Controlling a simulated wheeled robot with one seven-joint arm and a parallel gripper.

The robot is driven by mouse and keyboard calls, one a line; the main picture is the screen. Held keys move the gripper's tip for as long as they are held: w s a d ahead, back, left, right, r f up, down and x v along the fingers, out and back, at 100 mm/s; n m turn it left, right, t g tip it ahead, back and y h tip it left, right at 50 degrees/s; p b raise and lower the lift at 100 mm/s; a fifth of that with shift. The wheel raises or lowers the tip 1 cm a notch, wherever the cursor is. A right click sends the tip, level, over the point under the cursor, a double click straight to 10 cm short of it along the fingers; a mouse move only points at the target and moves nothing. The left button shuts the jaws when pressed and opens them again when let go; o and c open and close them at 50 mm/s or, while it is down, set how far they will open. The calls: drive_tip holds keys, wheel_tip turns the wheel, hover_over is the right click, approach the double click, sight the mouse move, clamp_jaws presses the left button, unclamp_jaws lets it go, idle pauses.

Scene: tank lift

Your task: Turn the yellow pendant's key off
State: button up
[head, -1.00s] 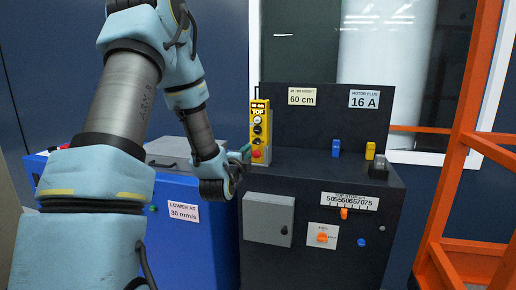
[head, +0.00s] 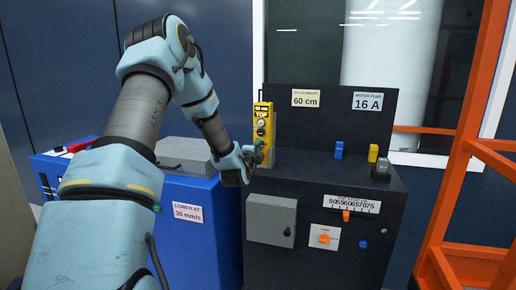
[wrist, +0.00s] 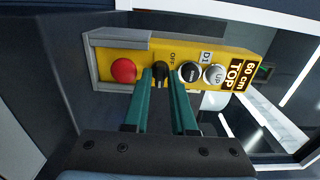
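The yellow pendant (head: 264,118) stands upright on the dark cabinet in the head view. In the wrist view the pendant (wrist: 135,50) lies sideways, with a red button (wrist: 123,70), a black key knob (wrist: 161,67) by an OFF label, a black button (wrist: 190,72) and a white UP button (wrist: 214,74). My gripper (head: 254,153) is at the pendant's lower part and hides the red button in the head view. In the wrist view its two teal fingers (wrist: 161,78) are apart, with the key knob between their tips. Contact with the knob cannot be told.
The dark cabinet (head: 320,215) carries a grey box door (head: 271,220) and an orange knob (head: 324,239). Blue (head: 339,149) and yellow (head: 373,152) blocks stand on its top at right. A blue cabinet (head: 195,235) is at left, an orange frame (head: 455,170) at right.

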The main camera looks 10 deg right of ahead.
clamp_jaws()
drive_tip(key=shift+f+b, duration=0.1)
drive_tip(key=shift+b, duration=0.3)
drive_tip(key=n+b, duration=0.2)
drive_tip(key=b, duration=0.1)
drive_tip(key=shift+f+n+b, duration=0.15)
drive_tip(key=shift+n+b, duration=0.2)
drive_tip(key=shift+n, duration=0.05)
drive_tip(key=n+b, duration=0.4)
drive_tip(key=shift+n+b, duration=0.3)
drive_tip(key=shift+b, duration=0.05)
drive_tip(key=n+b, duration=0.4)
drive_tip(key=n, duration=0.1)
drive_tip(key=n+b, duration=0.1)
drive_tip(key=n, duration=0.1)
drive_tip(key=n+b, duration=0.2)
drive_tip(key=n, duration=0.1)
drive_tip(key=shift+r+n, duration=0.2)
drive_tip(key=shift+n, duration=0.1)
